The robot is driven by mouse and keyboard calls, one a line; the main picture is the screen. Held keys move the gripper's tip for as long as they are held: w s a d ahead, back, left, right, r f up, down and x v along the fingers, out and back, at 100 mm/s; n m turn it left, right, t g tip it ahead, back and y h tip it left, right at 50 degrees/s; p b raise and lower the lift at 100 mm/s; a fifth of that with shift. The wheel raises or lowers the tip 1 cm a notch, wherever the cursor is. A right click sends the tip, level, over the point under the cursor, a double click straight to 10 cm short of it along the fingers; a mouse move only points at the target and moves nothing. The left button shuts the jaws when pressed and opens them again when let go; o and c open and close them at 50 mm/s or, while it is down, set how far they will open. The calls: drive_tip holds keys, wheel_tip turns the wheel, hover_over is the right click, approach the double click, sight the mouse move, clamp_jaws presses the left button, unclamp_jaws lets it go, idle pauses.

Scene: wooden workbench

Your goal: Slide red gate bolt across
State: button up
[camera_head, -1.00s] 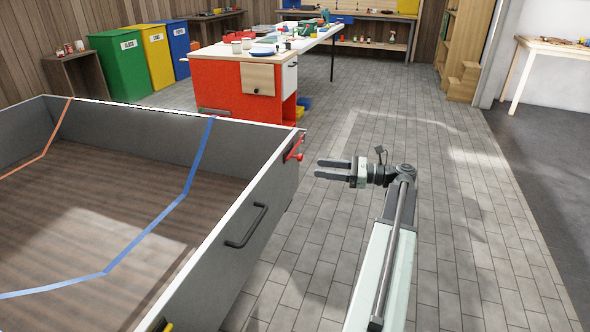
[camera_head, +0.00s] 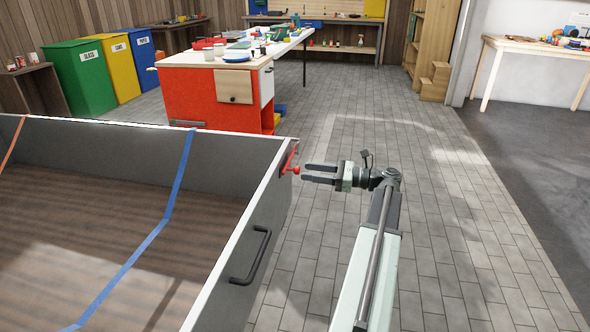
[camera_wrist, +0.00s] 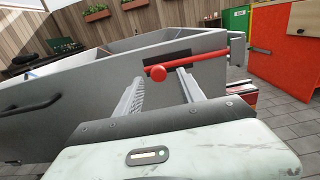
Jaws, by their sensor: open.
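The red gate bolt (camera_head: 290,160) is on the outer face of the grey trailer-like box (camera_head: 262,190), near its far right corner. In the wrist view the bolt is a red rod (camera_wrist: 200,66) with a round red knob (camera_wrist: 158,73) at its left end. My gripper (camera_head: 305,174) is open and level with the bolt, pointing left at it. In the wrist view my gripper (camera_wrist: 162,88) has its two fingers on either side of the knob, which shows between and beyond the tips. I cannot tell whether the fingers touch it.
A black handle (camera_head: 250,256) sits on the same box face, nearer me. A red cabinet bench (camera_head: 200,95) stands beyond the box. Green, yellow and blue bins (camera_head: 85,78) are at the back left. The tiled floor to the right is clear.

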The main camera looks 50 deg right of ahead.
sight(297, 170)
drive_tip(key=x, duration=0.5)
drive_tip(key=shift+s, duration=0.1)
clamp_jaws()
idle(1.2)
